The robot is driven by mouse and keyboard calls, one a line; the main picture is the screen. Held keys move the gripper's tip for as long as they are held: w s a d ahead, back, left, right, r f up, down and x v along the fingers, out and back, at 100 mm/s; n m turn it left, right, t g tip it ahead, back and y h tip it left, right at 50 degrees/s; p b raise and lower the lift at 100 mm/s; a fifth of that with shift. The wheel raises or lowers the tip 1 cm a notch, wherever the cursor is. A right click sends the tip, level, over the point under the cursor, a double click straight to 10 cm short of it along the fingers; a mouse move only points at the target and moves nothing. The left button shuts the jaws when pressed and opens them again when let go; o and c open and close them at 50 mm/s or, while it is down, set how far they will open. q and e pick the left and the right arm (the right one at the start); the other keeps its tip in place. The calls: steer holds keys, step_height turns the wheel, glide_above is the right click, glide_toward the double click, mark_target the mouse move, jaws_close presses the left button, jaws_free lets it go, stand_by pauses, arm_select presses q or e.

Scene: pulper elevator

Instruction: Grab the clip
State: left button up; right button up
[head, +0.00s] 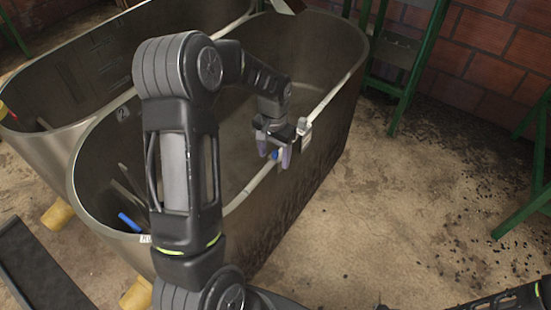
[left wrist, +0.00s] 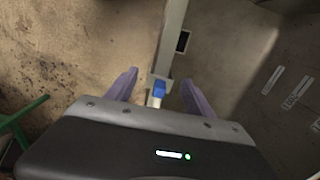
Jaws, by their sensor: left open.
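A small blue and white clip (left wrist: 158,90) sits at the tank's pale rim in the left wrist view, between my left fingers. In the head view its blue part (head: 274,155) shows between the fingertips. My left gripper (head: 274,157) is over the near tank's right rim, fingers pointing down. It is open, with a gap on each side of the clip in the left wrist view (left wrist: 159,79). I cannot tell whether the fingertips reach below the clip's top.
The near metal tank (head: 345,100) stands beside another tank (head: 45,90). A second blue piece (head: 130,222) is at the near tank's front left rim. Green metal stands (head: 418,70) stand at the right by the brick wall. Dirty concrete floor (head: 400,220) is open at right.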

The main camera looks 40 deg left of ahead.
mark_target(275, 159)
arm_select(q)
step_height(275, 159, down, 4)
steer(key=shift+r, duration=0.15)
steer(key=shift+c, duration=0.3)
jaws_close()
stand_by(0.7)
